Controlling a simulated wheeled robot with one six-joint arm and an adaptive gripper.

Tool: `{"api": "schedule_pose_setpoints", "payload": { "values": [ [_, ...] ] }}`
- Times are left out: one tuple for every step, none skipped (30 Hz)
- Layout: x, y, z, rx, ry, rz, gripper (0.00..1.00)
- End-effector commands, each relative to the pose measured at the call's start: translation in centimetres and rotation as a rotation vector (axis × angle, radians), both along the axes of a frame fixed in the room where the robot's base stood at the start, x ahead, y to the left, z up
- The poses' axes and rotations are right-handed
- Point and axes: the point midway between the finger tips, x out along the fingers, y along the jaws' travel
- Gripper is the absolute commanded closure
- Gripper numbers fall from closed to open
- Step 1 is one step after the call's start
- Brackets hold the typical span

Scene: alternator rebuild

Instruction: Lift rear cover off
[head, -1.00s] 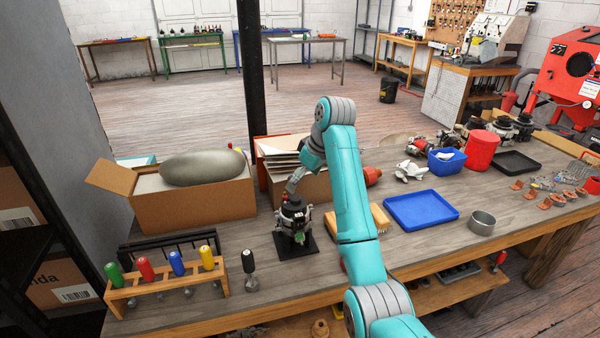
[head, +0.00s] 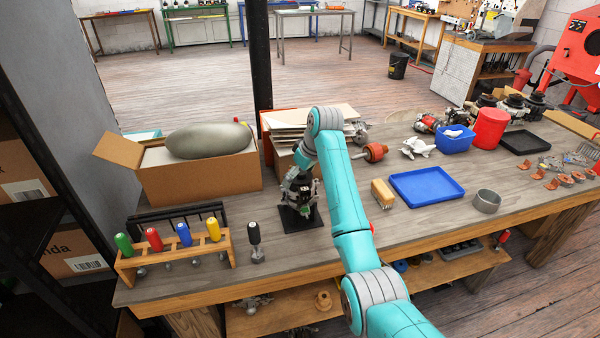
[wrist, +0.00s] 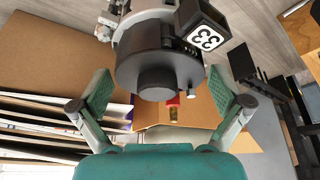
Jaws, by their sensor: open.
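The alternator (head: 298,192) stands on a black plate (head: 302,222) on the workbench. In the wrist view its black, round rear cover (wrist: 158,66) faces me, with a smaller raised hub in its middle and a black block bearing a white marker beside it. My gripper (wrist: 161,90) is open, with one finger on the left and one on the right of the cover. I see gaps between the fingers and the cover, and nothing is held. In the head view the gripper is small and partly hidden by my arm, just above the alternator.
A cardboard box with a grey bag (head: 208,140) and a box of papers (head: 300,128) stand behind. A screwdriver rack (head: 175,255), a black-handled tool (head: 255,242), a brush (head: 382,193) and a blue tray (head: 427,186) are nearby. Bare bench lies in front of the alternator.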

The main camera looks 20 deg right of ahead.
Motion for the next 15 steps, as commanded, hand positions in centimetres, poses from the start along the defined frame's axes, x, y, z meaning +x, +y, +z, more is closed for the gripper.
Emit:
{"api": "schedule_pose_setpoints", "payload": {
  "values": [
    [0.00, 0.01, -0.02, 0.000, 0.000, 0.000, 0.00],
    [0.00, 0.01, -0.02, 0.000, 0.000, 0.000, 0.00],
    [0.00, 0.01, -0.01, 0.000, 0.000, 0.000, 0.00],
    [0.00, 0.01, -0.01, 0.000, 0.000, 0.000, 0.00],
    [0.00, 0.01, -0.01, 0.000, 0.000, 0.000, 0.00],
    [-0.01, 0.01, -0.01, 0.000, 0.000, 0.000, 0.07],
    [-0.01, 0.00, 0.00, 0.000, 0.000, 0.000, 0.15],
    [-0.01, -0.01, 0.00, 0.000, 0.000, 0.000, 0.22],
    [-0.01, -0.01, 0.00, 0.000, 0.000, 0.000, 0.32],
    [-0.01, 0.00, 0.00, 0.000, 0.000, 0.000, 0.40],
    [-0.01, 0.00, 0.00, 0.000, 0.000, 0.000, 0.47],
    [-0.01, -0.01, 0.00, 0.000, 0.000, 0.000, 0.54],
    [-0.01, -0.01, 0.00, 0.000, 0.000, 0.000, 0.54],
    [-0.01, -0.01, 0.00, 0.000, 0.000, 0.000, 0.54],
    [-0.01, -0.01, -0.02, 0.000, 0.000, 0.000, 0.54]
  ]
}}
